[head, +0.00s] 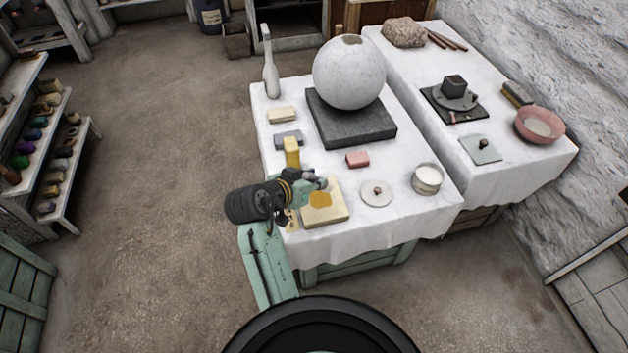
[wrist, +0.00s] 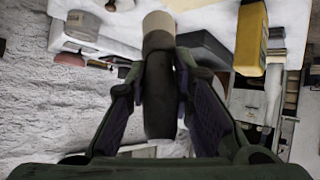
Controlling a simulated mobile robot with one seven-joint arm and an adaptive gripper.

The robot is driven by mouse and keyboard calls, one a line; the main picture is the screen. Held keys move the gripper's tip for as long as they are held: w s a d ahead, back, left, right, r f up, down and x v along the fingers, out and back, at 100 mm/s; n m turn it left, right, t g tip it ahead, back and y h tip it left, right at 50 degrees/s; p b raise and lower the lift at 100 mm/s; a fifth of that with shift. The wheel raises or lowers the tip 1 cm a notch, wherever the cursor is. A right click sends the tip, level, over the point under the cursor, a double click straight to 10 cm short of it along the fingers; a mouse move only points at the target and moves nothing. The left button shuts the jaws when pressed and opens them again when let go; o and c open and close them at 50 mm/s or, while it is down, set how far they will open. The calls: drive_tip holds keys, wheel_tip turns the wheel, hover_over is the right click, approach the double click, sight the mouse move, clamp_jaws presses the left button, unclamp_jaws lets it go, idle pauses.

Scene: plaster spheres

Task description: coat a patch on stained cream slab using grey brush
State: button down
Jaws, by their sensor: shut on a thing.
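The cream slab (head: 338,212) lies flat near the front left of the nearer white-covered table, with an orange-yellow stain on its top. My gripper (head: 313,184) is over the slab's back left part; its gap above the slab cannot be told. In the wrist view my gripper (wrist: 160,85) is shut on the grey brush (wrist: 158,105). The brush's dark grey body sits between the fingers, and its pale tan end (wrist: 158,24) points away from the gripper. In the head view the brush is too small and covered to make out clearly. The slab is not clear in the wrist view.
A yellow upright block (head: 291,150) stands just behind my gripper. A large plaster sphere (head: 349,72) rests on a dark slab (head: 350,122) farther back.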

drive_tip(key=shift+s+f+b, duration=0.15)
drive_tip(key=shift+f+b, duration=0.35)
drive_tip(key=shift+f, duration=0.2)
wheel_tip(320, 180, down, 5)
drive_tip(key=b, duration=0.4)
drive_tip(key=shift+f, duration=0.15)
